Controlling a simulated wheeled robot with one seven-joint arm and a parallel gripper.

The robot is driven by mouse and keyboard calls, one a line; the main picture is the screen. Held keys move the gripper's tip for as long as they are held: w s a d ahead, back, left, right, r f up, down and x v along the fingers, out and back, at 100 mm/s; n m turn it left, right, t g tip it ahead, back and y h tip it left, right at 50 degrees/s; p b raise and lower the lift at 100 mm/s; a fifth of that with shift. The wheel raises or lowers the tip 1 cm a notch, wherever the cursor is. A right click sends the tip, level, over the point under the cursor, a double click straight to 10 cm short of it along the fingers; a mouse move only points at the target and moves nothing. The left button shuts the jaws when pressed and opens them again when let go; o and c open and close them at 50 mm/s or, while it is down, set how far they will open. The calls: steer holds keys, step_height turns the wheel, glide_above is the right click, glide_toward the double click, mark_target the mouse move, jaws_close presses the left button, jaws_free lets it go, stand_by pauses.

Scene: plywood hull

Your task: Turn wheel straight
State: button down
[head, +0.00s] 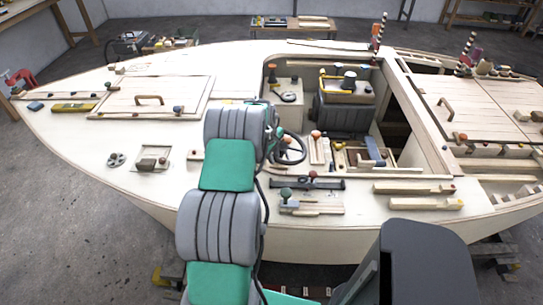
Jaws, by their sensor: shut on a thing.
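The wheel (291,150), a dark ring with a hub, sits in the hull's middle at the edge of the cockpit opening. An orange-red knob stands just right of it. My grey and green arm reaches up from the bottom of the head view and bends at the wheel's left. My gripper (274,147) shows only in small part there, shut on the wheel's left rim. The fingertips are mostly hidden by my own arm, so the exact grip is unclear. I cannot tell the wheel's angle from this view.
The plywood deck (130,165) spreads around the wheel. A hatch (150,97) lies left.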

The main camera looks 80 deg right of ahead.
mark_target(289, 162)
steer(key=shift+s+a+f+n+t+h+b, duration=0.2)
steer(key=shift+s+f+n+h+b, duration=0.1)
steer(key=shift+s+n+b, duration=0.25)
steer(key=shift+s+a+f+n+t+h+b, duration=0.1)
steer(key=shift+s+f+n+t+h+b, duration=0.15)
steer(key=shift+s+n+b, duration=0.3)
steer(key=shift+s+f+n+t+h+b, duration=0.15)
steer(key=shift+s+f+n+t+b, duration=0.05)
steer(key=shift+s+n+b, duration=0.35)
steer(key=shift+s+f+n+t+h+b, duration=0.1)
steer(key=shift+s+f+n+t+b, duration=0.05)
steer(key=shift+s+n+b, duration=0.4)
steer(key=s+n+b, duration=0.1)
steer(key=n+t+b, duration=0.1)
steer(key=b, duration=0.1)
steer(key=shift+s+d+f+n, duration=0.15)
steer(key=shift+s+d+n, duration=0.15)
steer(key=shift+s+d, duration=0.1)
steer(key=c, duration=1.6)
jaws_free()
steer(key=shift+s, duration=0.1)
steer(key=shift+o, duration=0.2)
steer(key=shift+h, duration=0.3)
